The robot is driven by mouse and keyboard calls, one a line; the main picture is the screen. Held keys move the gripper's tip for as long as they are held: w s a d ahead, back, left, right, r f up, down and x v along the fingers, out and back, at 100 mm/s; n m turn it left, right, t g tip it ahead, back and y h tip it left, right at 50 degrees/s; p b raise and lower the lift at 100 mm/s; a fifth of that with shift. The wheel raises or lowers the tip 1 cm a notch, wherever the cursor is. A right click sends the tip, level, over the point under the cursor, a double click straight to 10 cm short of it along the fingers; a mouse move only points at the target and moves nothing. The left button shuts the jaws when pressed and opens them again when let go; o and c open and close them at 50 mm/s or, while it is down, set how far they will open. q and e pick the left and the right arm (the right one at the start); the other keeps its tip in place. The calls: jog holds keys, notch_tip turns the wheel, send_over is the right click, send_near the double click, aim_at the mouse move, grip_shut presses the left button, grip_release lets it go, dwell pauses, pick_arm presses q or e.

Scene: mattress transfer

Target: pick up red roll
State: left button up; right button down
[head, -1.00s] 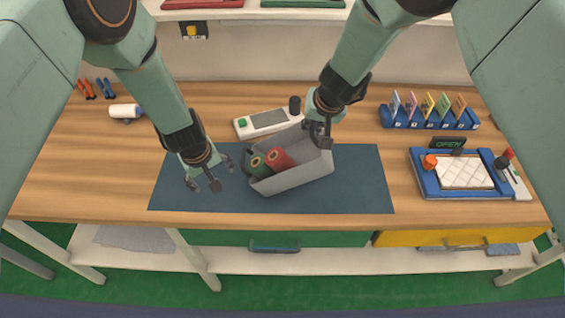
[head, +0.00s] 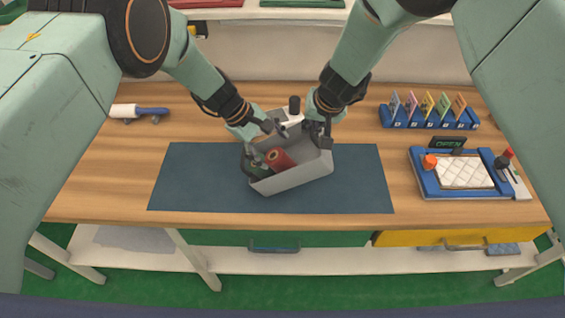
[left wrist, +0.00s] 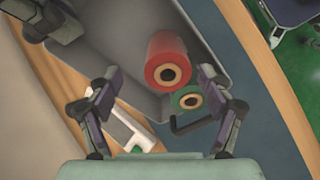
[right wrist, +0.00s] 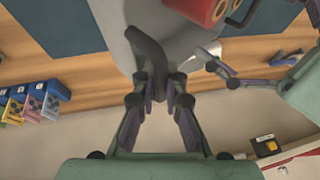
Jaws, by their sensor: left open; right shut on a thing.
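The red roll (head: 279,159) leans in the grey bin (head: 298,176) beside a green roll (head: 257,170), which is partly hidden. My left gripper (head: 264,146) is open above the bin's left end. In the left wrist view the red roll (left wrist: 168,62) shows its hollow end between and beyond the open fingertips, and they do not appear to grip it. The green roll (left wrist: 187,99) sits close to the right finger.
The bin stands on a dark blue mat (head: 200,180). A device with a screen lies behind the bin, largely hidden. A blue card rack (head: 430,118) and a blue-framed tray (head: 425,185) stand to the right. A white roller (head: 125,111) lies at the left. The mat's left and right parts are clear.

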aim_at(282, 162)
pick_arm(q)
jog(key=shift+x, duration=0.8)
jog(key=x, duration=0.4)
jog(key=shift+s+a+f, duration=0.15)
jog(key=shift+a+f, duration=0.1)
jog(key=shift+a, duration=0.15)
jog(key=shift+d+f, duration=0.35)
jog(key=shift+f, duration=0.25)
jog(key=shift+r, duration=0.1)
jog(key=c, duration=1.5)
jog(key=shift+o, duration=0.2)
notch_tip(282, 162, up, 10)
notch_tip(282, 162, up, 10)
jog(key=shift+f, duration=0.25)
